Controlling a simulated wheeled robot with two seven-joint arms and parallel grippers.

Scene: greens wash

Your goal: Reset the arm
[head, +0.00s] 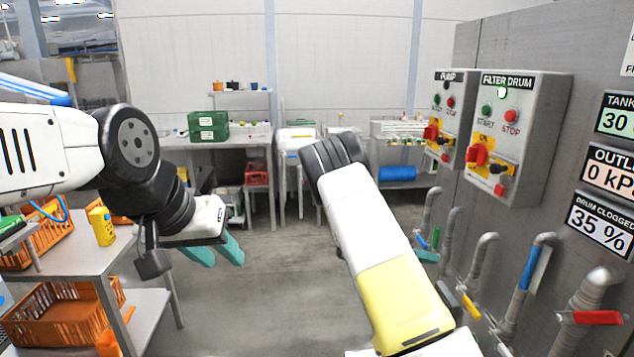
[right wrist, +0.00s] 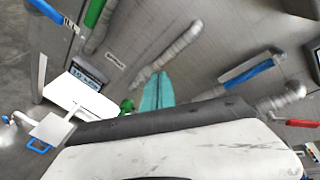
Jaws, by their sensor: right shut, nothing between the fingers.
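My left gripper (head: 216,251) hangs in the left of the head view over the grey floor, its two teal fingers apart and nothing between them. My right arm (head: 375,240) reaches up through the middle of the head view, with its white and yellow links and a black joint at the top. My right gripper (right wrist: 155,92) shows in the right wrist view with its teal fingers together and empty, in front of the grey wall and pipes. A grey and white link of my arm hides the lower part of that view.
At right, a grey wall carries the filter drum control box (head: 520,135), the pump box (head: 452,115) and pipes with coloured valve handles, such as a red one (head: 598,317). At left stands a table (head: 75,258) with orange crates (head: 55,315). Floor between is clear.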

